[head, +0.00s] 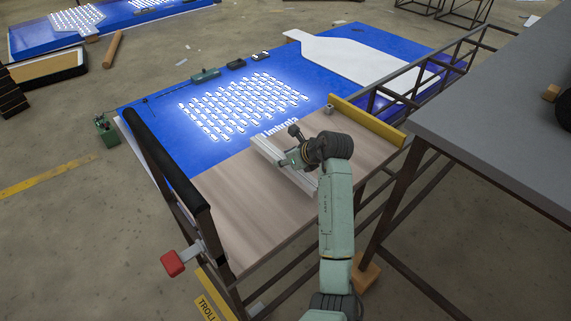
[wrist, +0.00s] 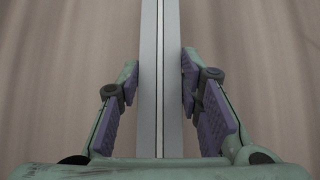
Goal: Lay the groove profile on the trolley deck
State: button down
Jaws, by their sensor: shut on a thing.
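The groove profile (head: 264,147) is a straight, pale metal bar with a dark slot along its length. My gripper (head: 291,159) is shut on it near the middle of its visible length. In the wrist view the profile (wrist: 161,45) runs straight up the picture between the purple finger pads of my gripper (wrist: 160,88). The trolley deck (head: 240,212) is the bare wood-grain board at the near end of the trolley. The profile is over the deck's far part, close to the blue panel; I cannot tell whether it touches the board. My arm hides part of the deck's right side.
A blue panel (head: 160,112) with lit LED modules (head: 245,103) lies beyond the deck. A yellow bar (head: 367,121) stands at the deck's far right. A dark push handle (head: 165,158) rises at the left. A grey table (head: 500,110) is close on the right.

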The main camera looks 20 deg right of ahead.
aim_at(285, 167)
jog(key=shift+w+f+p, duration=0.1)
jog(key=shift+f+p, duration=0.35)
jog(key=shift+f, duration=1.45)
jog(key=c, duration=1.1)
grip_release()
jog(key=shift+r, duration=0.2)
jog(key=b+v, duration=0.2)
jog(key=v, duration=1)
